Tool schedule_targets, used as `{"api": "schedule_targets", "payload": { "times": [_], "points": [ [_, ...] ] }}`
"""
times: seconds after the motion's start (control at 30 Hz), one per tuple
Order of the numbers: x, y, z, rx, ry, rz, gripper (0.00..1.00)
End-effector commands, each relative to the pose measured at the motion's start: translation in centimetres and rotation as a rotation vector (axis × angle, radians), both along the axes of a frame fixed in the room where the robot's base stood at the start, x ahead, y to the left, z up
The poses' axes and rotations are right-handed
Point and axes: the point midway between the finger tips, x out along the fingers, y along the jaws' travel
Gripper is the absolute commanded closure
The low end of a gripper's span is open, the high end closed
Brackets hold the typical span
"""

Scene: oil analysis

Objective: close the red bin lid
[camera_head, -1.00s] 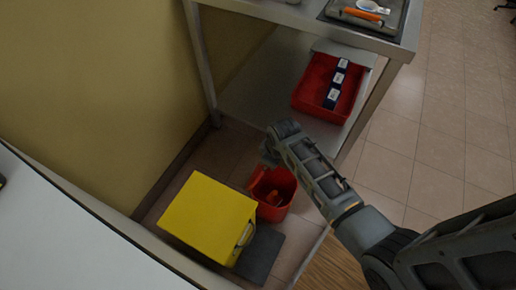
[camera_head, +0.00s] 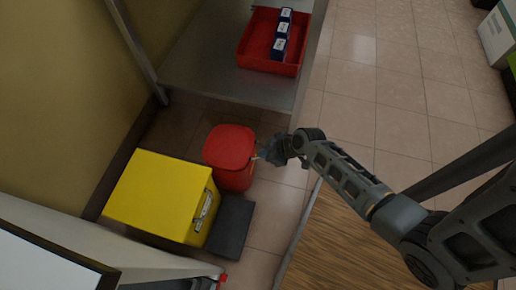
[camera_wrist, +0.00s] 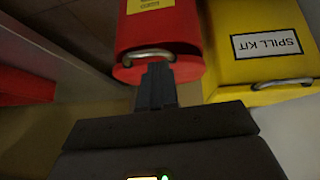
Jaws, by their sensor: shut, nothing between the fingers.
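The red bin (camera_head: 233,178) stands on the floor beside the yellow box, and its red lid (camera_head: 229,146) lies flat over the top, covering the opening. In the wrist view the red bin (camera_wrist: 165,28) shows a yellow label and a curved metal bar (camera_wrist: 148,54) at its edge. My gripper (camera_head: 262,155) is just right of the lid in the head view; whether it touches the lid is unclear. In the wrist view my gripper's fingers (camera_wrist: 156,75) are together and empty, their tips close to the metal bar.
A yellow spill kit box (camera_head: 155,195) stands left of the bin, with a dark flat slab (camera_head: 231,228) in front. A metal shelf (camera_head: 205,75) above holds a red tray (camera_head: 250,47) with blue-and-white boxes. Tiled floor (camera_head: 375,105) is open at the right.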

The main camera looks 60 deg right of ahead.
Motion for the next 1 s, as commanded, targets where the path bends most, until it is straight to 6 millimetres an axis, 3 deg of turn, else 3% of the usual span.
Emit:
{"api": "schedule_targets", "payload": {
  "times": [0.03,0.1,0.33,1.0],
  "points": [
    [-0.4,0.0,-1.7,0.001,0.002,0.002,1.0],
    [-0.7,-0.1,-2.8,0.001,0.002,0.002,1.0],
    [-1.2,-0.2,-5.3,0.001,0.001,0.0,1.0],
    [-1.5,-0.1,-6.8,0.002,0.008,0.003,1.0]
  ]
}}
